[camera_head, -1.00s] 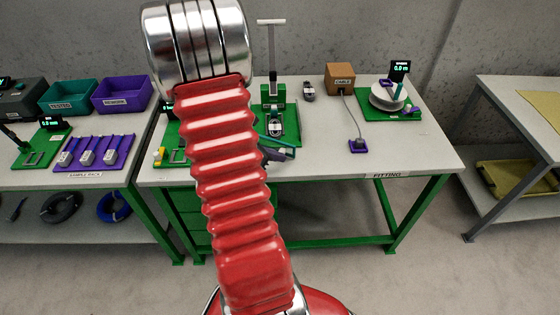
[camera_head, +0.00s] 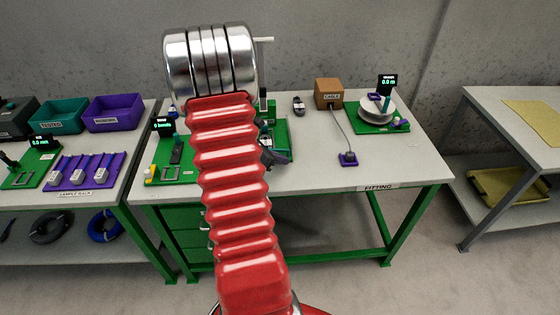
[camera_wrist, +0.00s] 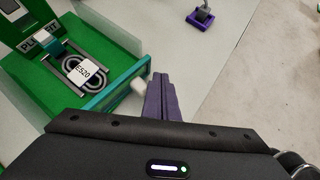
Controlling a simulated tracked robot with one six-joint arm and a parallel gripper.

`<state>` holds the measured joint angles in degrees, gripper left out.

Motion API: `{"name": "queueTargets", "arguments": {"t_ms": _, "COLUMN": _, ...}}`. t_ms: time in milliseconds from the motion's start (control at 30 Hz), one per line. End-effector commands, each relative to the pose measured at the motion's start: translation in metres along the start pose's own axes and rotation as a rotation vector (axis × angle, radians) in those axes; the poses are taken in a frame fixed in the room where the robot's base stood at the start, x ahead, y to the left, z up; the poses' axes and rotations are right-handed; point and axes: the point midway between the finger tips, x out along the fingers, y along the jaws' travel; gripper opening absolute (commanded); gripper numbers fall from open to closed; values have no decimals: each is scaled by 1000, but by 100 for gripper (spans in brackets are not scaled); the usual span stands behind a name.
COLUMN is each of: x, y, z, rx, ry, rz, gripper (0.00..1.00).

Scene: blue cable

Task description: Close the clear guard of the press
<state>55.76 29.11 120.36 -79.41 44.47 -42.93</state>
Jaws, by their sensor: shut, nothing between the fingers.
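The press (camera_wrist: 40,75) is a green unit at the left of the wrist view. A coil (camera_wrist: 85,72) with a white tag reading E520 lies on its base. A teal-edged clear panel, apparently the guard (camera_wrist: 118,82), runs along the press's right side, with a pale knob near its end. Whether it stands upright or tilted is hard to tell. My gripper (camera_wrist: 160,82) is shut and empty, its dark purple fingers just right of the guard; contact is unclear. In the head view, the press (camera_head: 270,108) is partly hidden by my arm, and my gripper (camera_head: 277,157) shows beside the arm.
A cable box (camera_head: 328,93) with a cord to a purple block (camera_head: 348,159) stands right of the press. A spool station (camera_head: 377,110) is further right. A green station with a display (camera_head: 165,160) lies left of my arm. The bench front right is clear.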

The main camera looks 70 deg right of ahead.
Motion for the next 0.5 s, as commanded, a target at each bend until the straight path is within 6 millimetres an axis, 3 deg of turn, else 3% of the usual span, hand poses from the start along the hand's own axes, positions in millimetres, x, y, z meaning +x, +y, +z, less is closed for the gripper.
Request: {"name": "queueTargets", "arguments": {"t_ms": 500, "x": -5, "y": -5, "z": -5, "rx": -4, "ry": 0, "rz": 2, "gripper": 0}}
